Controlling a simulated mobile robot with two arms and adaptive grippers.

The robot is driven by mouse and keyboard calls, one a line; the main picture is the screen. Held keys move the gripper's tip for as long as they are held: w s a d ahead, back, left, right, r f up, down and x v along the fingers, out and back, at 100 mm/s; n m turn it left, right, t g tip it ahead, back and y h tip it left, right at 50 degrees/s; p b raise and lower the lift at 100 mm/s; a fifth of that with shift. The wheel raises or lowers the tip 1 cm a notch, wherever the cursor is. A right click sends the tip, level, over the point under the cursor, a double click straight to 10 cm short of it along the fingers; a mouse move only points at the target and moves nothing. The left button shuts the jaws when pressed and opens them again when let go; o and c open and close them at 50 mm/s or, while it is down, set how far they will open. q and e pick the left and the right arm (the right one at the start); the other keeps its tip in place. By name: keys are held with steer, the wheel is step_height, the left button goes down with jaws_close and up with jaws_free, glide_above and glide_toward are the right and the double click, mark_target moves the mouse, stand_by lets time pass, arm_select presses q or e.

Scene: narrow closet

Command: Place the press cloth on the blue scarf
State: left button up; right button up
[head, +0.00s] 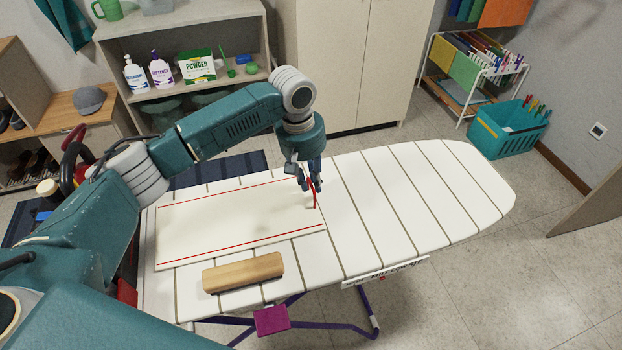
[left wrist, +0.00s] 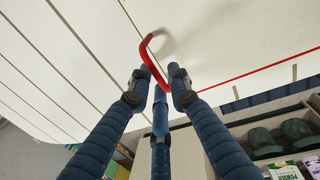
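The press cloth (head: 235,220) is a cream sheet with red lines along its long edges, lying flat on the left half of the ironing board (head: 430,195). A thin red loop (head: 314,195) stands up at its right end; it also shows in the left wrist view (left wrist: 150,58). My left gripper (head: 309,187) is over that end, its fingers pointing down. In the left wrist view its fingertips (left wrist: 158,80) are close together around the loop's lower part; whether they grip it is unclear. I cannot make out the blue scarf. My right gripper is not in view.
A wooden block (head: 243,273) lies on the board's front edge, against or near the cloth. The board's right half is clear. Behind stand a shelf with bottles (head: 160,70) and a cabinet (head: 345,60). A teal crate (head: 508,130) is on the floor at right.

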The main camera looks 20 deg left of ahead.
arm_select(q)
steer(key=shift+r, duration=0.1)
steer(key=r, duration=0.4)
steer(key=a+r+b, duration=0.1)
steer(key=r, duration=0.3)
steer(key=s+r, duration=0.1)
steer(key=r, duration=0.2)
steer(key=shift+a+r, duration=0.15)
steer(key=shift+r, duration=0.25)
